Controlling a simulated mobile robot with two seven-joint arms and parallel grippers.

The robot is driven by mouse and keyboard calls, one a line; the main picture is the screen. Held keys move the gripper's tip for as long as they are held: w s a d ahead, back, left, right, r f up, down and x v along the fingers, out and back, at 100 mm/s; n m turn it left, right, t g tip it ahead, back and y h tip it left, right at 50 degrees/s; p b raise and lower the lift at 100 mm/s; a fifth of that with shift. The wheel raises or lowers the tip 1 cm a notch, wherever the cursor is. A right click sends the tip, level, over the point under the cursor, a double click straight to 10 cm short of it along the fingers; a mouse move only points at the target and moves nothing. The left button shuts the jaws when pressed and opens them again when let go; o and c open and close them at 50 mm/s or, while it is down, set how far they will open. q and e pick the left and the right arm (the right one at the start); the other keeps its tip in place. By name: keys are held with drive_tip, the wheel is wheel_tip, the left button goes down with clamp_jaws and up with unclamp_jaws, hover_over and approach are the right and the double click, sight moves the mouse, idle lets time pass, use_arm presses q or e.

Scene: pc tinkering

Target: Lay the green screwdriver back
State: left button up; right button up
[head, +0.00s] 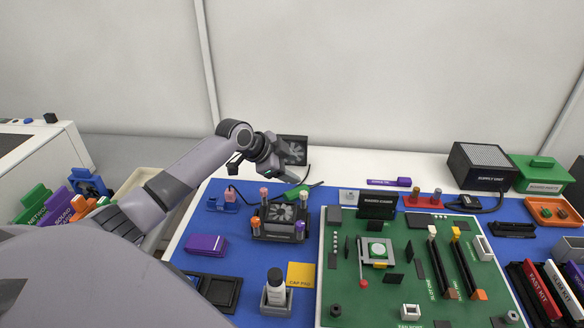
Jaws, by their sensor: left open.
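The green screwdriver (297,191) lies behind the black fan cooler (280,222), its green handle to the left and its thin tip toward the right. What bears it is hard to make out at this size. My left gripper (289,169) is open, just above and behind the screwdriver, and appears apart from it. The fingers are small and partly merge with the dark fan behind them. My right gripper is not in view.
A green circuit board (345,290) fills the middle right of the blue mat (225,260). A black supply unit (483,166) is at the back right.

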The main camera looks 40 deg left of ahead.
use_arm(q)
drive_tip(key=shift+v, duration=2.95)
drive_tip(key=v, duration=0.7)
drive_tip(key=shift+r, duration=0.15)
drive_tip(key=shift+s+d, duration=0.1)
drive_tip(key=shift+s, duration=0.05)
